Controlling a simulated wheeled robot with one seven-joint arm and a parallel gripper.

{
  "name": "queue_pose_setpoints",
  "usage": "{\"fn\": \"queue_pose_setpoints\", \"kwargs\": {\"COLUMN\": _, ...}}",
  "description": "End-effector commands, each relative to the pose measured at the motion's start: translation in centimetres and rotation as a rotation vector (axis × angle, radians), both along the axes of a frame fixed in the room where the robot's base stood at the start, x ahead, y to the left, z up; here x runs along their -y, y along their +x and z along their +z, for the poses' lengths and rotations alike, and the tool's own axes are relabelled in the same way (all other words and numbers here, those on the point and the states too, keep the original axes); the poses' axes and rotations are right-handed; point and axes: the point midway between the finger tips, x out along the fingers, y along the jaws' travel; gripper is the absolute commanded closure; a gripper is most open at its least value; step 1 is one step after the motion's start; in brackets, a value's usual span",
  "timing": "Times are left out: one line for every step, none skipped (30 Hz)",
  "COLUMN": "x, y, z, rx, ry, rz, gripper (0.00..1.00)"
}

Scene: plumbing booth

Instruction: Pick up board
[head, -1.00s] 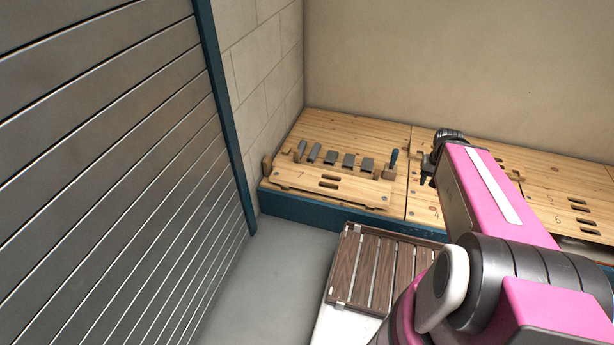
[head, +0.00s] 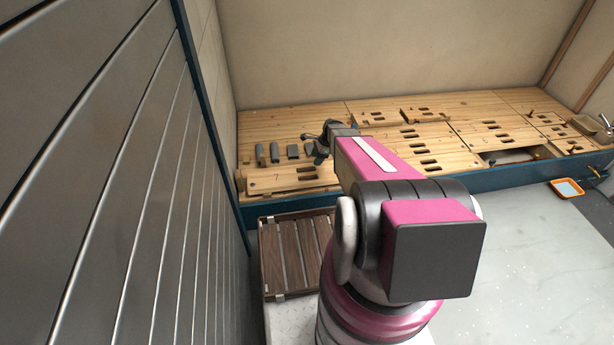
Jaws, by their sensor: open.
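A light wooden board marked 7 (head: 280,182) lies on the bench top at its left end, with hand slots near its front edge. A row of grey blocks (head: 274,153) stands on or just behind it. My gripper (head: 316,150) is small and dark in the head view, over the right end of that row. It is open. I cannot tell whether it touches anything, and its fingertips are hard to make out. My pink arm hides the bench just right of the board.
More numbered wooden panels with slots (head: 490,130) run along the bench to the right. A grey slatted wall (head: 100,180) stands close on the left. A slatted wooden rack (head: 290,245) lies before the bench.

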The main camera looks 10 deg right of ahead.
Motion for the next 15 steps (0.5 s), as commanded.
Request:
{"fn": "queue_pose_setpoints", "kwargs": {"x": 0.0, "y": 0.2, "z": -0.4, "rx": -0.004, "ry": 0.002, "rz": -0.009, "gripper": 0.47}}
{"fn": "queue_pose_setpoints", "kwargs": {"x": -0.1, "y": 0.2, "z": -0.7, "rx": -0.004, "ry": 0.003, "rz": -0.012, "gripper": 0.47}}
{"fn": "queue_pose_setpoints", "kwargs": {"x": -0.2, "y": 0.2, "z": -1.0, "rx": -0.005, "ry": 0.003, "rz": -0.014, "gripper": 0.47}}
{"fn": "queue_pose_setpoints", "kwargs": {"x": -0.4, "y": 0.2, "z": -1.3, "rx": -0.004, "ry": 0.003, "rz": -0.013, "gripper": 0.47}}
{"fn": "queue_pose_setpoints", "kwargs": {"x": -0.5, "y": 0.2, "z": -1.6, "rx": -0.005, "ry": 0.003, "rz": -0.013, "gripper": 0.47}}
{"fn": "queue_pose_setpoints", "kwargs": {"x": -0.7, "y": 0.2, "z": -2.2, "rx": -0.005, "ry": 0.002, "rz": -0.012, "gripper": 0.47}}
{"fn": "queue_pose_setpoints", "kwargs": {"x": -0.9, "y": 0.1, "z": -2.6, "rx": -0.006, "ry": 0.002, "rz": -0.012, "gripper": 0.47}}
{"fn": "queue_pose_setpoints", "kwargs": {"x": -1.1, "y": 0.1, "z": -3.1, "rx": -0.006, "ry": 0.002, "rz": -0.012, "gripper": 0.47}}
{"fn": "queue_pose_setpoints", "kwargs": {"x": -1.3, "y": 0.2, "z": -3.6, "rx": -0.006, "ry": 0.002, "rz": -0.011, "gripper": 0.47}}
{"fn": "queue_pose_setpoints", "kwargs": {"x": -1.5, "y": 0.2, "z": -4.0, "rx": -0.005, "ry": 0.002, "rz": -0.011, "gripper": 0.47}}
{"fn": "queue_pose_setpoints", "kwargs": {"x": -1.7, "y": 0.2, "z": -4.4, "rx": -0.004, "ry": 0.002, "rz": -0.01, "gripper": 0.47}}
{"fn": "queue_pose_setpoints", "kwargs": {"x": -1.9, "y": 0.2, "z": -4.8, "rx": -0.004, "ry": 0.002, "rz": -0.01, "gripper": 0.47}}
{"fn": "queue_pose_setpoints", "kwargs": {"x": -2.0, "y": 0.1, "z": -5.0, "rx": -0.004, "ry": 0.002, "rz": -0.01, "gripper": 0.47}}
{"fn": "queue_pose_setpoints", "kwargs": {"x": -2.0, "y": 0.1, "z": -5.2, "rx": -0.005, "ry": 0.002, "rz": -0.01, "gripper": 0.47}}
{"fn": "queue_pose_setpoints", "kwargs": {"x": -2.1, "y": 0.1, "z": -5.4, "rx": -0.004, "ry": 0.002, "rz": -0.01, "gripper": 0.47}}
